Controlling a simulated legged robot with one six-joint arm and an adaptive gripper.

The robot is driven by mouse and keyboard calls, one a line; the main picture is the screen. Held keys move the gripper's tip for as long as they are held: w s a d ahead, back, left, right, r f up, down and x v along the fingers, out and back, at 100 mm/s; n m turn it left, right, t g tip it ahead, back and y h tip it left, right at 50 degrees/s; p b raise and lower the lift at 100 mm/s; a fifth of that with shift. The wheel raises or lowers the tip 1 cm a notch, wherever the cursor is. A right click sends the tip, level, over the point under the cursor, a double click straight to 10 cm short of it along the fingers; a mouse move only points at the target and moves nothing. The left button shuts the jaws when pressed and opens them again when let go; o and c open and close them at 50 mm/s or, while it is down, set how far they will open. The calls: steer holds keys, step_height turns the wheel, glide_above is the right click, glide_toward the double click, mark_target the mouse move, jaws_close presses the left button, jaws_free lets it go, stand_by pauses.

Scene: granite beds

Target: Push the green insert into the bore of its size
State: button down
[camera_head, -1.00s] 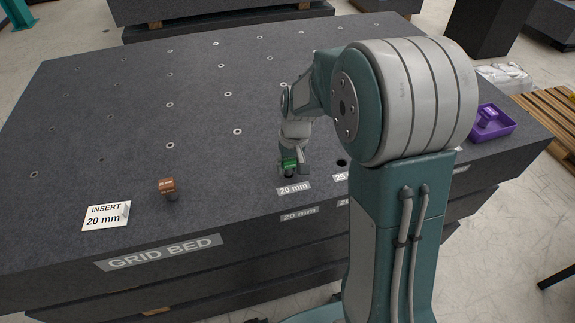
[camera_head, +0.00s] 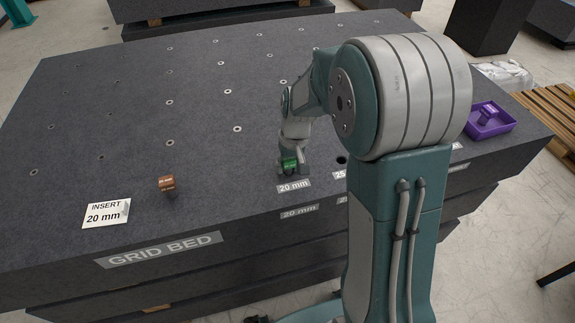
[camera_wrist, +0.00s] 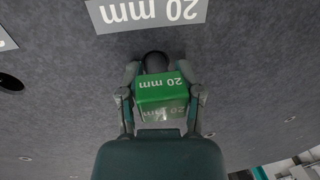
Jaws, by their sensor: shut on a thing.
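The green insert (camera_head: 289,163) is in my gripper (camera_head: 291,170), just behind the 20 mm label (camera_head: 294,186) on the granite bed. In the wrist view the green insert (camera_wrist: 163,88) reads 20 mm, and my gripper (camera_wrist: 163,97) has a finger on each side of it. The dark 20 mm bore (camera_wrist: 155,62) shows partly beyond the insert, towards the 20 mm label (camera_wrist: 150,12). The insert's lower end is hidden, so I cannot tell whether it has entered the bore.
A neighbouring bore (camera_head: 342,160) lies to the right, partly by my arm. A brown insert (camera_head: 166,184) stands at left near an INSERT 20 mm card (camera_head: 106,214). A purple tray (camera_head: 506,125) with a purple piece (camera_head: 487,115) sits at the right.

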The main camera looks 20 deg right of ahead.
steer(key=shift+r, duration=0.45)
steer(key=shift+c, duration=0.9)
jaws_free()
steer(key=shift+d+r, duration=0.15)
steer(key=shift+r, duration=1.1)
steer(key=shift+d+r, duration=0.15)
steer(key=shift+r, duration=1.1)
